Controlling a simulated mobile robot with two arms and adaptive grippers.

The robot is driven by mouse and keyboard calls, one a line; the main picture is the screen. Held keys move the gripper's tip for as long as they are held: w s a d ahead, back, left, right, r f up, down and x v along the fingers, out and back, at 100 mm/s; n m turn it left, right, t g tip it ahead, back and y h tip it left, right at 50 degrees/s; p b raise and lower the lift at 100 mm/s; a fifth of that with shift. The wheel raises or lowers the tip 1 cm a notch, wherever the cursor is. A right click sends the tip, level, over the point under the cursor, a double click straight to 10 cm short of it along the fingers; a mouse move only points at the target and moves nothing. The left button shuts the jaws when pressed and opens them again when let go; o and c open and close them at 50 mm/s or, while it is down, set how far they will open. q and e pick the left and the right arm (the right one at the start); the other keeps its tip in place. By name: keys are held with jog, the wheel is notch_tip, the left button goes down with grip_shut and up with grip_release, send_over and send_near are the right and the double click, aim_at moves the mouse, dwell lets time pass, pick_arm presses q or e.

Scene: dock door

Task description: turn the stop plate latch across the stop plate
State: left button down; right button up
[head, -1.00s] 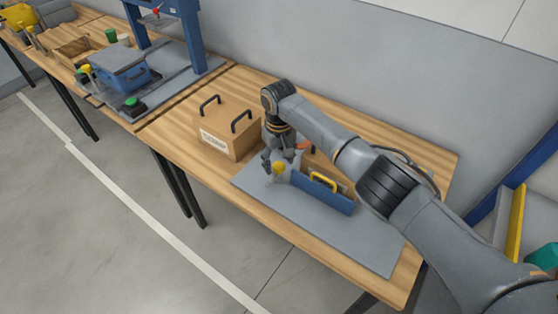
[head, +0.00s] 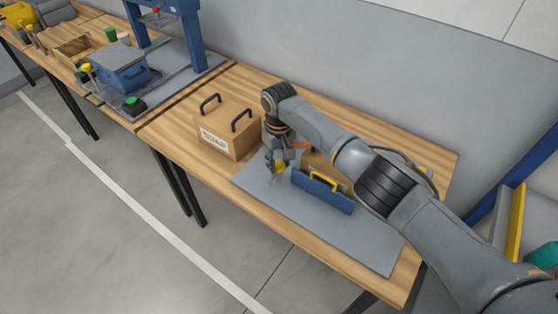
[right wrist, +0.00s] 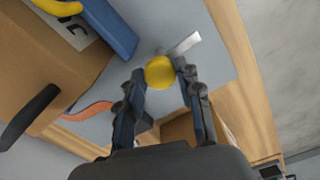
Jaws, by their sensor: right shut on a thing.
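My right gripper (head: 279,167) is shut on the yellow knob (right wrist: 160,72) of the latch. In the right wrist view the knob sits between the two fingertips. The latch's flat metal strip (right wrist: 186,43) sticks out past the knob, pointing away from the blue plate. In the head view the fingers partly hide the knob. In the right wrist view the strip lies apart from the blue plate (right wrist: 108,26). My left gripper is out of view.
A cardboard box (head: 228,130) with two black handles stands left of my right gripper. Another cardboard box (right wrist: 50,60) with a black handle stands behind the blue plate. An orange strip (right wrist: 84,111) lies near it. The mat's front is clear.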

jog(key=n, duration=0.8)
jog(key=shift+f+n, duration=0.1)
jog(key=shift+n, duration=0.3)
jog(key=n, duration=0.4)
jog(key=shift+n, duration=2.6)
jog(key=o, duration=1.2)
jog(key=shift+c, duration=0.2)
